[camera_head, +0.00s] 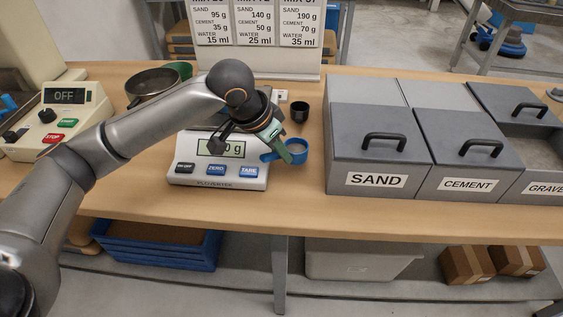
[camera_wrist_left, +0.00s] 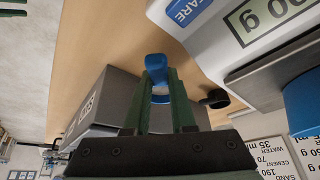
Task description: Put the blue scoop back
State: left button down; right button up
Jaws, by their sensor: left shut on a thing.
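My left gripper (camera_head: 285,150) reaches over the front right of the scale (camera_head: 220,180), its green fingers pointing down. It is shut on the blue scoop (camera_head: 294,151), which is held beside the scale's right edge. In the left wrist view the scoop (camera_wrist_left: 157,66) shows blue between and beyond the fingertips. From the head view I cannot tell whether anything is in the scoop. My arm hides most of the scale's pan and part of its readout. A blue rounded thing (camera_wrist_left: 304,103) at the right edge of the wrist view is only partly visible. My right gripper is not in view.
A small black cup (camera_head: 300,111) stands behind the scoop. Right of it are the sand bin (camera_head: 345,182), cement bin (camera_head: 430,186) and gravel bin (camera_head: 520,188); the gravel lid appears slid back. A metal bowl (camera_head: 152,85) and a control box (camera_head: 55,120) stand left.

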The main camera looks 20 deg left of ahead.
pick_arm(q)
jog(key=shift+w+f+b, duration=0.15)
jog(key=shift+f, duration=0.8)
jog(key=shift+w+f+b, duration=0.15)
jog(key=shift+f, duration=0.8)
jog(key=shift+f, duration=0.15)
jog(key=c, duration=0.8)
grip_release()
jog(key=shift+o, duration=0.2)
jog(key=p+v, duration=0.2)
jog(key=v, duration=1)
